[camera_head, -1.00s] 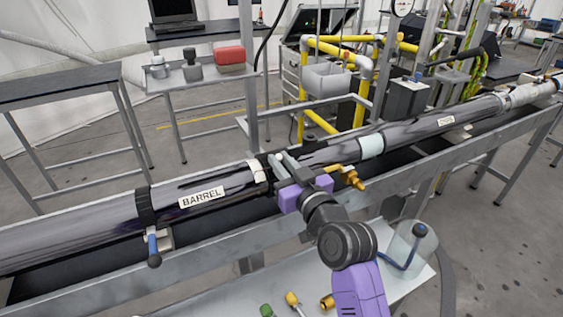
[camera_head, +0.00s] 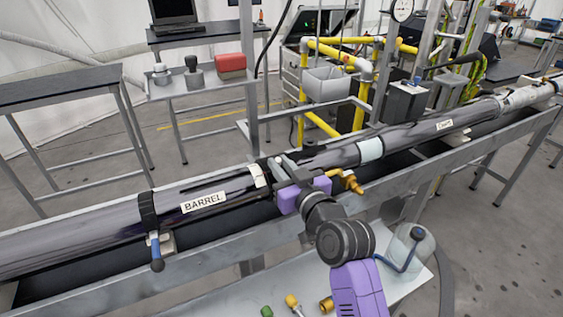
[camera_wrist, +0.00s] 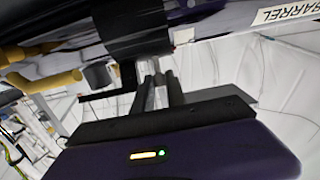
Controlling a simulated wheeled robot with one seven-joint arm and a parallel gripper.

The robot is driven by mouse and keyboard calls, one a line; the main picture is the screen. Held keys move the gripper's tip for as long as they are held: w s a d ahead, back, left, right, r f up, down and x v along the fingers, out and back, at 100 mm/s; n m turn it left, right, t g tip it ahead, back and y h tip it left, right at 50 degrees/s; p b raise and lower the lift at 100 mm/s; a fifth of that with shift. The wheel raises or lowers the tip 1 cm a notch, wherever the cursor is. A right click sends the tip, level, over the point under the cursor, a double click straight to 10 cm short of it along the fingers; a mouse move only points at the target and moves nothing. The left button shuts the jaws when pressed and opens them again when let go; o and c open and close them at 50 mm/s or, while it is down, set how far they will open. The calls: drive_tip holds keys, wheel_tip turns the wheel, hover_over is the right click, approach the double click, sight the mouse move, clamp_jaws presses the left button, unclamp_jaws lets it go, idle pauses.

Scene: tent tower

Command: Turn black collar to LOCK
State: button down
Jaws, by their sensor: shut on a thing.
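The black collar (camera_wrist: 135,30) is the dark band around the long dark tube, just right of the BARREL label (camera_head: 204,201). In the head view the collar (camera_head: 268,166) is partly hidden by my gripper. My gripper (camera_head: 281,164) reaches over the tube at the collar, with its purple body on the near side. In the wrist view the fingers (camera_wrist: 158,88) are close together and end at the collar's underside, next to a short dark bar. The exact grip is hard to see. No LOCK mark can be read in either view.
A brass fitting (camera_head: 350,183) sticks out just right of my gripper. A clamp with a blue handle (camera_head: 156,255) holds the tube at left. A grey rail (camera_head: 200,281) runs along the front. A tray below holds a clear jar (camera_head: 408,246) and small fittings.

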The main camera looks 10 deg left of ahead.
drive_tip(key=p, duration=0.1)
drive_tip(key=r+p, duration=0.1)
drive_tip(key=shift+w+a+r+g+h+p, duration=0.2)
drive_tip(key=shift+w+g+h+p, duration=0.1)
drive_tip(key=shift+g+p, duration=0.1)
drive_tip(key=g+p, duration=0.1)
drive_tip(key=p, duration=0.2)
drive_tip(key=shift+w+a+r+h, duration=0.25)
drive_tip(key=shift+w+a+h, duration=0.05)
drive_tip(key=shift+w+h, duration=0.1)
drive_tip(key=shift+w+a+g+h+p, duration=0.5)
drive_tip(key=shift+w+g+p, duration=0.3)
drive_tip(key=shift+p, duration=0.25)
drive_tip(key=shift+w+a+f+b, duration=0.1)
drive_tip(key=shift+w+a+b, duration=0.4)
drive_tip(key=shift+w, duration=0.25)
drive_tip(key=shift+w+a+r+b, duration=0.2)
drive_tip(key=shift+w+a+b, duration=0.3)
drive_tip(key=shift+w+b, duration=0.15)
drive_tip(key=shift+w+a+r, duration=0.1)
drive_tip(key=shift+w, duration=0.1)
drive_tip(key=shift+r, duration=0.15)
drive_tip(key=c, duration=1.6)
unclamp_jaws()
drive_tip(key=shift+f, duration=0.2)
